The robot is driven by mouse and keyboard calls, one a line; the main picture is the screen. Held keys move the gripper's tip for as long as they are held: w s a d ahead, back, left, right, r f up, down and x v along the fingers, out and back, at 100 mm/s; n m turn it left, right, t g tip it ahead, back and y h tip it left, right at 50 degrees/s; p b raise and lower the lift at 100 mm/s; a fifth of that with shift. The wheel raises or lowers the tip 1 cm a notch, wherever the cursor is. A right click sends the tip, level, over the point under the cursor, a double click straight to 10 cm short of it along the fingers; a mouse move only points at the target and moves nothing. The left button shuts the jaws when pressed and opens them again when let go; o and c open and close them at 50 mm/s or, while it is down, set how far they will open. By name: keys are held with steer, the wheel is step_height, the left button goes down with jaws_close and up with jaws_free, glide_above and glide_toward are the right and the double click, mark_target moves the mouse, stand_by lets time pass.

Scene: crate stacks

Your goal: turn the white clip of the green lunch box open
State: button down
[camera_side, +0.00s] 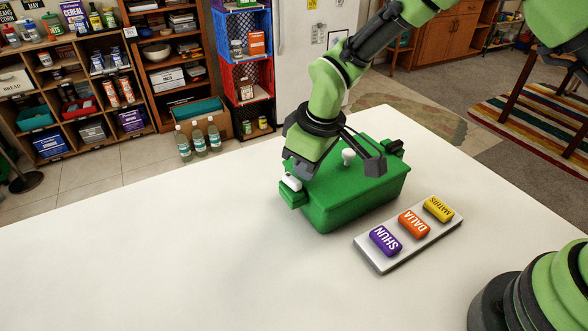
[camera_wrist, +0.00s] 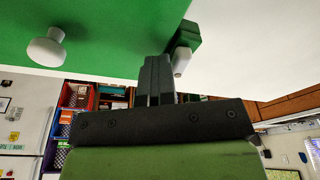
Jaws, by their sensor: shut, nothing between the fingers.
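The green lunch box (camera_side: 345,205) stands on the white table, with a white round knob (camera_side: 348,156) on its lid. The white clip (camera_side: 291,182) sits on a green block at the box's left end. My gripper (camera_side: 290,170) is shut and empty, pointing down right by the clip. In the wrist view the closed fingers (camera_wrist: 155,70) are just left of the white clip (camera_wrist: 181,61), very close to it. I cannot tell whether they touch. The knob also shows there (camera_wrist: 47,47). The gripper hides part of the lid in the side view.
A grey tray (camera_side: 381,262) in front of the box holds a purple, an orange and a yellow name block. The table's left and front are clear. Shelves and stacked crates stand behind, off the table.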

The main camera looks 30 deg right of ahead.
mark_target(309, 184)
steer(key=shift+s+a, duration=0.1)
steer(key=shift+s, duration=0.05)
steer(key=shift+s+a, duration=0.15)
steer(key=shift+s, duration=0.1)
stand_by(0.5)
steer(key=shift+d, duration=0.4)
step_height(309, 184, up, 7)
stand_by(0.9)
